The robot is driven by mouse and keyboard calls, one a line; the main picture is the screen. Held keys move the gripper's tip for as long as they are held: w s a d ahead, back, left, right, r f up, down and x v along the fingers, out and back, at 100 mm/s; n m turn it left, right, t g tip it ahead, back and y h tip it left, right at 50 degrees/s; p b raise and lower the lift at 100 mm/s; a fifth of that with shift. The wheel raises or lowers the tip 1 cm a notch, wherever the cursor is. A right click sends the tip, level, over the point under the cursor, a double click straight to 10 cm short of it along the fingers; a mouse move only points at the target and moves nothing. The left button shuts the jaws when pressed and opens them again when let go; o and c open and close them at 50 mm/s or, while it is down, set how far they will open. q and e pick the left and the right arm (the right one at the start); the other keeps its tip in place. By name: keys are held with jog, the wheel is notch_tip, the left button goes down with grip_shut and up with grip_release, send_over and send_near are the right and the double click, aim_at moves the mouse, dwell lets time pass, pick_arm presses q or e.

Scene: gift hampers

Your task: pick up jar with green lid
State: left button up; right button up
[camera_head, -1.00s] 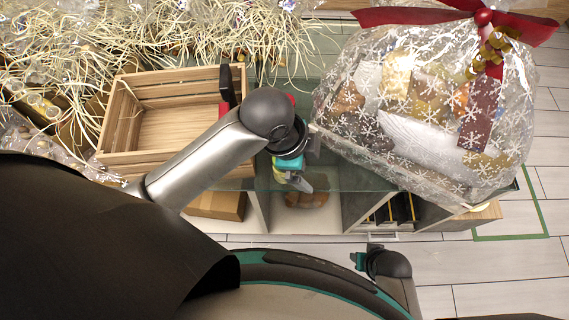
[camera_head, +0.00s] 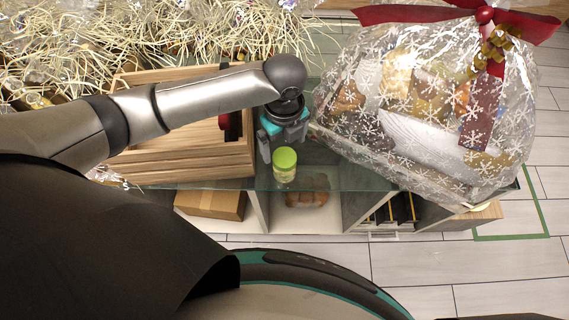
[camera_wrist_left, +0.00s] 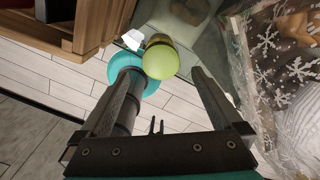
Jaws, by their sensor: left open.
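The jar with the green lid (camera_head: 284,165) stands upright on the glass top, near its front edge, between the wooden crate and the wrapped hamper. My left gripper (camera_head: 285,140) is open and empty, just behind and above the jar in the head view. In the left wrist view the jar's round green lid (camera_wrist_left: 160,61) shows near the fingertips, between the two open fingers (camera_wrist_left: 165,74) and closer to the left one. The fingers do not grip it. My right gripper is not in view.
The wooden crate (camera_head: 190,165) stands close on the left, partly under my left arm. A wrapped hamper with a red bow (camera_head: 425,110) stands close on the right. Shelf compartments below hold a brown box (camera_head: 212,204) and a brown item (camera_head: 306,190).

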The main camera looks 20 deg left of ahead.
aim_at(285, 167)
pick_arm(q)
notch_tip(285, 167, down, 12)
jog(key=shift+f+b, duration=0.15)
jog(key=shift+b, duration=0.8)
grip_shut()
dwell(0.4)
